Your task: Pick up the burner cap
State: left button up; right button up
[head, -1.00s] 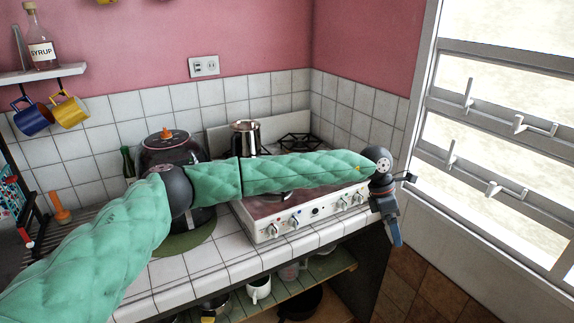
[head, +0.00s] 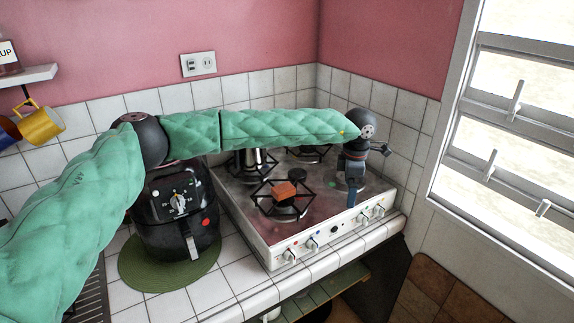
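The stove (head: 250,215) has a pinkish top with black grates. A small dark round piece (head: 297,175), which looks like the burner cap, shows behind the front grate; I cannot be sure it is the cap. My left arm comes in from the left and reaches across above the stove. My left gripper (head: 352,198) points down over the right side of the stove, to the right of the dark piece and apart from it in the picture. Its fingers are too small to tell open from shut. My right gripper is not in view.
An orange-brown block (head: 286,190) sits on the front grate (head: 265,199). A metal pot (head: 252,162) stands behind, partly hidden by my arm. A black air fryer (head: 175,215) stands on a green mat (head: 135,278) left of the stove. A window is at right.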

aim_at(293, 173)
jog(key=i+j, duration=0.7)
